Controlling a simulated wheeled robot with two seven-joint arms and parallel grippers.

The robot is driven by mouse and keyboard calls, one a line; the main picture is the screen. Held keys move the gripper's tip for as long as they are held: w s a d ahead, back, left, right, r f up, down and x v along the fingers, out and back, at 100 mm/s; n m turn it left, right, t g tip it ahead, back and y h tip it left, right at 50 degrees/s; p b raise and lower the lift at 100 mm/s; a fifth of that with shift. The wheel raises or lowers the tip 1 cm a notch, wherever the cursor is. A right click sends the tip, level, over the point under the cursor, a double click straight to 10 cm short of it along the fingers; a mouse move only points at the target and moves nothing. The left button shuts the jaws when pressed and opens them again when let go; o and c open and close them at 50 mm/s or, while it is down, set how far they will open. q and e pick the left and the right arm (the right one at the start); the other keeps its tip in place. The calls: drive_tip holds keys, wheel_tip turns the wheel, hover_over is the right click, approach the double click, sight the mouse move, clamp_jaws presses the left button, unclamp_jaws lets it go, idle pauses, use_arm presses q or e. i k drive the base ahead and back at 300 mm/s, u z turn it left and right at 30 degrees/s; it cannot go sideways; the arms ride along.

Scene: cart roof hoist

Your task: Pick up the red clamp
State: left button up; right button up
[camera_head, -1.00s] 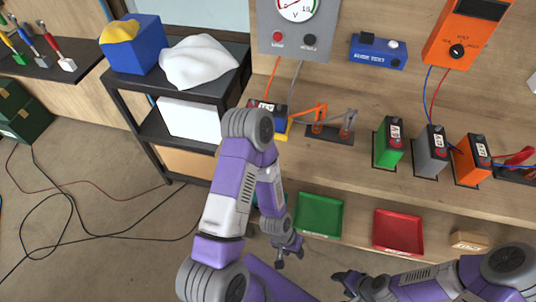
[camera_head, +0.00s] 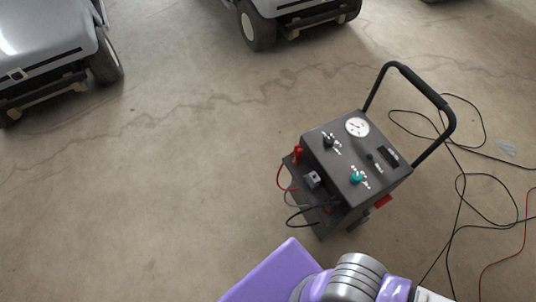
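A wheeled dark grey charger unit (camera_head: 330,150) with a black push handle stands on the floor right of the middle. A small red piece that looks like the red clamp (camera_head: 297,153) sits at its upper left edge, with a red cable below it. Another red part (camera_head: 382,201) shows low on its right side; I cannot tell what it is. Neither of my grippers is in view. Only a purple and grey part of my own body shows at the bottom.
Black cables (camera_head: 460,185) and a red cable (camera_head: 500,258) lie on the floor at the right. A grey cart (camera_head: 45,40) stands at the upper left, and another cart's wheel (camera_head: 257,25) shows at the top. The floor left of the charger is clear.

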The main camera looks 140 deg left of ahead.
sight(297, 155)
drive_tip(key=z, duration=5.35)
drive_tip(key=k, duration=0.35)
drive_tip(key=z, duration=1.15)
